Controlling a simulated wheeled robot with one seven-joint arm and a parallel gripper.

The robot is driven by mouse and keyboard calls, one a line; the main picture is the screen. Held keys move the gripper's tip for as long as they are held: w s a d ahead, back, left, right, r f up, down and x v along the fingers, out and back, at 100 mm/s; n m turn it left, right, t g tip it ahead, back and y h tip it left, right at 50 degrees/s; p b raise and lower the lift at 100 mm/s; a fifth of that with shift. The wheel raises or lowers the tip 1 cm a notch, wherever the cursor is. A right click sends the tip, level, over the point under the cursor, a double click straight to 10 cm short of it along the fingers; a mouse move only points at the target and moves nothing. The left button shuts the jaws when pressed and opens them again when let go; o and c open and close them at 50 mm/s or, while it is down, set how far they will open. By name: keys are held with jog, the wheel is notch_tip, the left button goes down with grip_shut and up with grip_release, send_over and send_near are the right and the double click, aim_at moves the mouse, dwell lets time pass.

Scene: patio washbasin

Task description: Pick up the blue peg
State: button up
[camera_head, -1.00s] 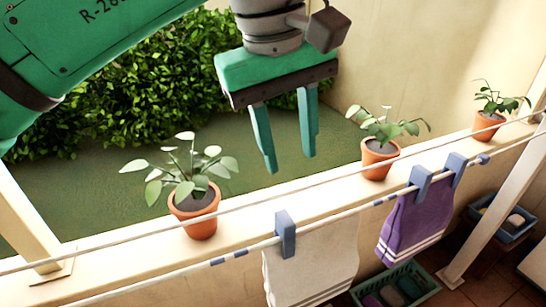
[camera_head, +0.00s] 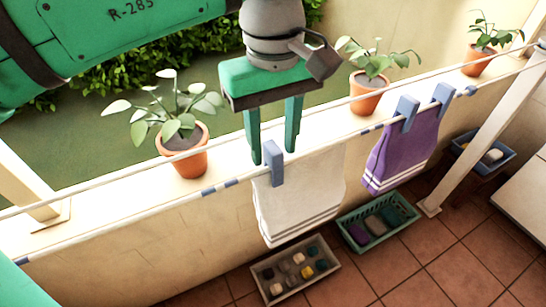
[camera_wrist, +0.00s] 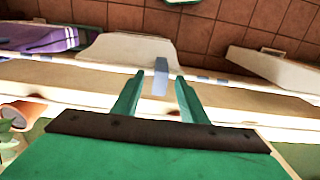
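A blue peg (camera_head: 273,165) clips a white towel (camera_head: 298,200) to the clothesline. The same peg shows in the wrist view (camera_wrist: 160,80), upright in the picture, with the white towel (camera_wrist: 128,47) beside it. My gripper (camera_head: 273,157) is open, its two green fingers reaching down by the line. In the wrist view the peg appears in the gap between the fingertips of my gripper (camera_wrist: 160,75), with space on both sides. I cannot tell how deep the peg sits between them. Two more blue pegs (camera_head: 406,112) (camera_head: 443,97) hold a purple towel (camera_head: 402,150).
Potted plants (camera_head: 183,150) (camera_head: 368,92) (camera_head: 477,60) stand on the ledge behind the line. A second line runs close by. A grey tray (camera_head: 295,270), a green basket (camera_head: 378,222) and a blue tub (camera_head: 482,152) are below. A white post (camera_head: 480,130) stands at right.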

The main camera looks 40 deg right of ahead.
jog(key=shift+f, duration=0.8)
jog(key=shift+c, duration=0.3)
grip_shut()
jog(key=shift+r, duration=0.15)
